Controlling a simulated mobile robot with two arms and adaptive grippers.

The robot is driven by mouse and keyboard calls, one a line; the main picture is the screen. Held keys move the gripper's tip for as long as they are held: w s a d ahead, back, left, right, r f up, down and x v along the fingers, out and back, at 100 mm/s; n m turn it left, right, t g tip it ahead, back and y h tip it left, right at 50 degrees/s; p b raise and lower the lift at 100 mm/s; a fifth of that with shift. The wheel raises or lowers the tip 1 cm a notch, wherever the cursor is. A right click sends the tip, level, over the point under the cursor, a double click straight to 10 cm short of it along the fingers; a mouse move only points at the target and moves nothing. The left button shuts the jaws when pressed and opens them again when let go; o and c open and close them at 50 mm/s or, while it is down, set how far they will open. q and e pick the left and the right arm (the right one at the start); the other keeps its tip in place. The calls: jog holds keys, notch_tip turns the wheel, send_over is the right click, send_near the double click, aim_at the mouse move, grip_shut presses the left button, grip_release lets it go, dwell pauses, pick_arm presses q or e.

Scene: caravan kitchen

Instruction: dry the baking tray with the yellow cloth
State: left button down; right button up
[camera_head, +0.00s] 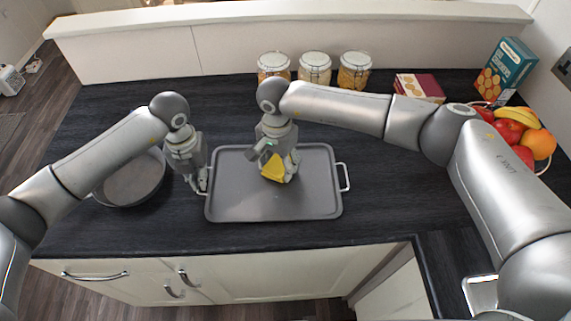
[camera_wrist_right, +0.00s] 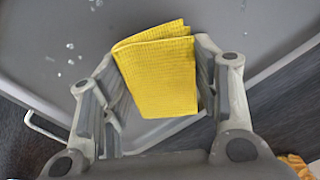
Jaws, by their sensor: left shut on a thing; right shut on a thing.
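The grey baking tray (camera_head: 315,190) lies flat on the dark worktop, with a handle at each short end. My left gripper (camera_head: 203,186) is shut on the tray's left handle. My right gripper (camera_head: 279,175) is shut on the folded yellow cloth (camera_head: 273,168), low over the middle of the tray. In the right wrist view the yellow cloth (camera_wrist_right: 165,75) sits between the two fingers. Small pale water drops (camera_wrist_right: 70,46) show on the tray there. I cannot tell whether the cloth touches the tray; my right gripper hides part of the surface.
A round dark pan (camera_head: 133,185) stands left of the tray, close to my left arm. Several glass jars (camera_head: 314,70) stand behind it. A dark red box (camera_head: 420,87), a teal box (camera_head: 507,68) and a fruit bowl (camera_head: 525,135) are at right. The sink (camera_head: 480,293) is front right.

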aim_at(271, 202)
jog(key=shift+w+a+f, duration=0.1)
jog(key=shift+w+a, duration=0.15)
jog(key=shift+a, duration=0.55)
jog(key=shift+s+a+r, duration=0.1)
jog(key=shift+s+a, duration=0.2)
jog(key=shift+a, duration=0.8)
jog(key=shift+s+a+r, duration=0.1)
jog(key=shift+s+a, duration=0.25)
jog(key=shift+a, duration=0.7)
jog(key=shift+s+a, duration=0.3)
jog(key=shift+a, duration=0.8)
jog(key=shift+s, duration=0.1)
